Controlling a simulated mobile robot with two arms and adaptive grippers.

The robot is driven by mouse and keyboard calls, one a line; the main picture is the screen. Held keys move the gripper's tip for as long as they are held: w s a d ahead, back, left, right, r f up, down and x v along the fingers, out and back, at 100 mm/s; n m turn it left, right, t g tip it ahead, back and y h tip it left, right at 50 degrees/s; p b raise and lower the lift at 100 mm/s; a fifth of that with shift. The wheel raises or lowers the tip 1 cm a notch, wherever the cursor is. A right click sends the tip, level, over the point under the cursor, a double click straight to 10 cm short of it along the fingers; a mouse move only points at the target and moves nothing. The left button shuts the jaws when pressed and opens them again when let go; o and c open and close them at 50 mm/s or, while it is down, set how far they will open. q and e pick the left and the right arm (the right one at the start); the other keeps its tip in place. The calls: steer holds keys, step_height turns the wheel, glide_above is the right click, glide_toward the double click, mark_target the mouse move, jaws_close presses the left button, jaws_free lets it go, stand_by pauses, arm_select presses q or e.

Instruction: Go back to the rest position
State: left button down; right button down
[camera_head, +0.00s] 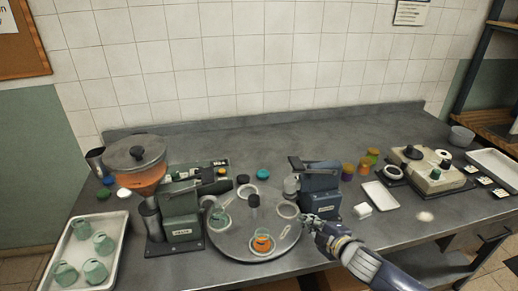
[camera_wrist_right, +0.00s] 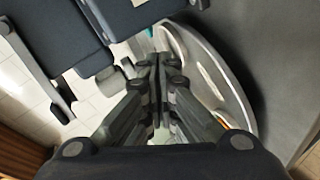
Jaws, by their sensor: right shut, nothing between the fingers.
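My right gripper (camera_head: 311,221) is at the right edge of the round turntable (camera_head: 230,243), just in front of a dark blue press-like machine (camera_head: 320,190). Its arm comes in from the lower right. In the right wrist view my right gripper (camera_wrist_right: 158,62) is shut with its fingers together and nothing between them. The machine (camera_wrist_right: 60,35) fills the upper left of that view, close to the fingers, and the turntable rim (camera_wrist_right: 240,105) curves on the right. Whether the gripper touches either one I cannot tell. My left gripper is in neither view.
A green machine with an orange-filled hopper (camera_head: 140,180) stands left of the turntable. A tray (camera_head: 112,222) with several green jars is at the far left. A jar with orange contents (camera_head: 263,243) sits on the turntable. A white tray (camera_head: 381,196) and a beige unit (camera_head: 432,176) are to the right.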

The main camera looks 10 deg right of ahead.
steer(key=shift+s+a+f, duration=0.2)
steer(key=shift+s+a, duration=0.05)
steer(key=shift+a, duration=0.05)
steer(key=s+a+f+m, duration=0.1)
steer(key=s+a+m+g, duration=0.1)
steer(key=s+f+m, duration=0.1)
steer(key=s, duration=0.1)
steer(key=shift+a+f+h, duration=0.3)
steer(key=shift+a+h, duration=0.1)
steer(key=s+a+f+m+g, duration=0.1)
steer(key=s+a+m+g, duration=0.2)
steer(key=s, duration=0.6)
steer(key=s+a+f+m+g+h, duration=0.1)
steer(key=s+m+g, duration=0.25)
steer(key=s, duration=0.55)
steer(key=s+a+f+m+g, duration=0.1)
steer(key=s+m+g, duration=0.25)
steer(key=s, duration=0.55)
step_height(320, 180, down, 30)
steer(key=s+b, duration=0.2)
steer(key=s, duration=0.1)
steer(key=s+d+f+g+b, duration=0.1)
steer(key=s+d+f, duration=0.1)
steer(key=s+f, duration=1.3)
steer(key=shift+s+d+f+g+h, duration=0.25)
steer(key=shift+s+d+g+h, duration=0.1)
steer(key=shift+s+g, duration=0.1)
